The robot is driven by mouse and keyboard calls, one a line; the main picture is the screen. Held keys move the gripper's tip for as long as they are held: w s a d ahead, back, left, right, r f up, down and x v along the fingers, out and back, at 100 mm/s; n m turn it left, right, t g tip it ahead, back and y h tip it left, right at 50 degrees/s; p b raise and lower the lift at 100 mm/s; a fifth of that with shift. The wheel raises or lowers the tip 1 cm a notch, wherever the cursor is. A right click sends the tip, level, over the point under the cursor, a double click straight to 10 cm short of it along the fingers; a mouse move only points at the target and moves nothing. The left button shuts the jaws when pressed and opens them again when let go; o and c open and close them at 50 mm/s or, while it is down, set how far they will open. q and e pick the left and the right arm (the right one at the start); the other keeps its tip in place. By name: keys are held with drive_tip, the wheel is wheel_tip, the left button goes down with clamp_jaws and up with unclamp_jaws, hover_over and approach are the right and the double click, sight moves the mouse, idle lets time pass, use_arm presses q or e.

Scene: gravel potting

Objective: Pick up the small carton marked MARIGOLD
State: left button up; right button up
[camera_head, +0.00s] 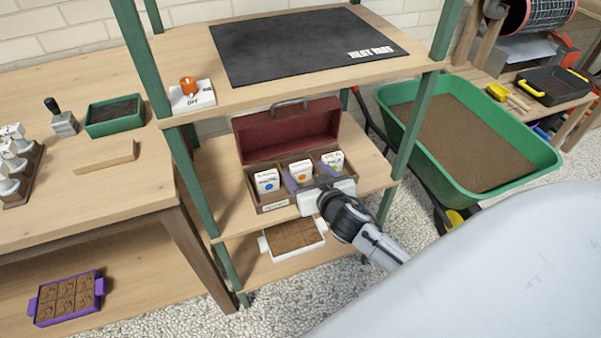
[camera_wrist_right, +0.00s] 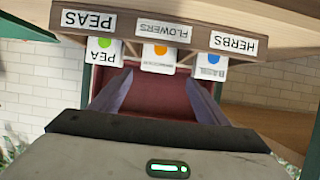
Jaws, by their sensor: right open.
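The small carton with an orange dot (camera_head: 300,170) stands in the middle of an open red-lidded seed box (camera_head: 285,130) on the middle shelf. It also shows in the right wrist view (camera_wrist_right: 159,56), behind the FLOWERS label; its printed name is too small to read. My right gripper (camera_head: 312,179) is open at the front of the box. In the right wrist view its two fingers (camera_wrist_right: 157,80) are spread, with the orange-dot carton beyond and between them. I see no contact. My left gripper is not in view.
A blue-dot BASIL carton (camera_head: 267,181) and a green-dot PEA carton (camera_wrist_right: 104,46) flank the middle one, behind HERBS and PEAS labels. The shelf above, with a black mat (camera_head: 300,45), and green posts (camera_head: 415,110) bound the space. A white tray (camera_head: 265,247) sits below.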

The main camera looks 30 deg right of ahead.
sight(302, 167)
drive_tip(key=shift+b+x, duration=0.55)
drive_tip(key=shift+x, duration=2.55)
drive_tip(key=shift+s+d+f, duration=0.15)
drive_tip(key=shift+f, duration=0.05)
drive_tip(key=c, duration=1.1)
